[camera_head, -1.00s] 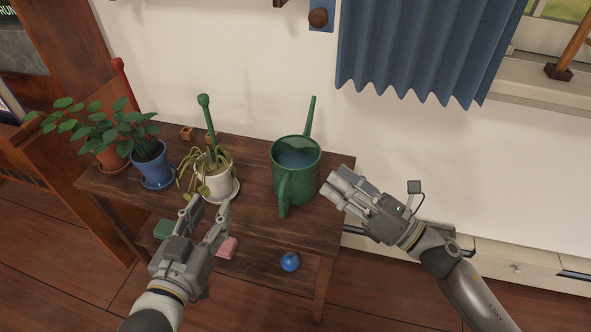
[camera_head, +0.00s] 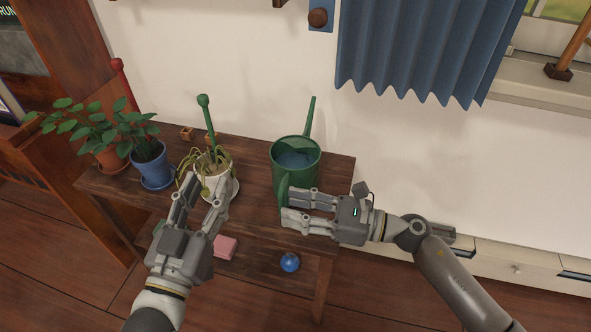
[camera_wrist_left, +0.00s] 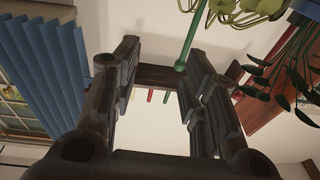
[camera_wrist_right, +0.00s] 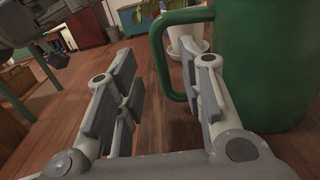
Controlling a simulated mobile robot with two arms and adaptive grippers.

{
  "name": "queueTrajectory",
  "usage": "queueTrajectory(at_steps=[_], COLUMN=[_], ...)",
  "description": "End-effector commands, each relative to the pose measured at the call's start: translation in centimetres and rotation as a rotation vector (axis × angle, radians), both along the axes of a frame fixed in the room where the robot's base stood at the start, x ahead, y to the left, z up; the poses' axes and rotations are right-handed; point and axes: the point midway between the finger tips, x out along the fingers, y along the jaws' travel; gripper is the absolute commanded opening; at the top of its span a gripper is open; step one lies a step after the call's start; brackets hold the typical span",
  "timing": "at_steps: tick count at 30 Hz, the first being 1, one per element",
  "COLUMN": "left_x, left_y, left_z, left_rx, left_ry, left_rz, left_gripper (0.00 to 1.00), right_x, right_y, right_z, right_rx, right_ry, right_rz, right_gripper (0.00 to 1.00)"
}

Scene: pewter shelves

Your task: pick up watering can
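The green watering can (camera_head: 297,160) stands upright on the wooden table, water inside, spout pointing to the back. Its handle (camera_head: 283,188) faces the front. In the right wrist view the can body (camera_wrist_right: 265,60) fills the right side, with the handle (camera_wrist_right: 157,50) in front of the finger opening, nearer the right finger. My right gripper (camera_head: 287,208) is open at the handle's lower part; I cannot tell whether it touches. My left gripper (camera_head: 204,192) is open and empty, in front of the white pot; it also shows open in the left wrist view (camera_wrist_left: 160,75).
A white pot (camera_head: 221,187) with a drooping plant and green stake stands left of the can. A blue pot (camera_head: 155,172) and a terracotta pot (camera_head: 108,158) stand further left. A pink block (camera_head: 226,246) and a blue ball (camera_head: 290,262) lie low near the table's front.

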Motion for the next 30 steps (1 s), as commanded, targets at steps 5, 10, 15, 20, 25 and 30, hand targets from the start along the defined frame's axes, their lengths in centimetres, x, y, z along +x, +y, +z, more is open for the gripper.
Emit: queueTrajectory(at_steps=[5,10,15,20,25,30], left_x=[-0.1,-0.1,-0.1,-0.1,-0.1,-0.1], left_y=[-0.1,-0.1,-0.1,-0.1,-0.1,-0.1], left_z=[0.9,1.0,1.0,1.0,1.0,1.0], left_rx=[-0.014,-0.015,-0.015,-0.015,-0.014,-0.014], left_ry=[-0.049,-0.056,-0.056,-0.055,-0.055,-0.055], left_rz=[-0.003,-0.003,-0.003,-0.003,-0.003,-0.003], left_gripper=[0.40,0.40,0.40,0.40,0.40,0.40], right_x=[1.0,1.2,1.2,1.2,1.2,1.2], right_y=[2.6,3.4,3.4,3.4,3.4,3.4], right_z=[-0.1,-0.1,-0.1,-0.1,-0.1,-0.1], right_rx=[0.003,0.000,0.001,0.001,0.001,0.001], right_ry=[0.000,0.001,0.002,0.002,0.002,0.002], right_rz=[0.000,-0.002,-0.002,-0.002,-0.002,-0.002], right_gripper=[0.36,0.36,0.36,0.15,0.00,0.00])
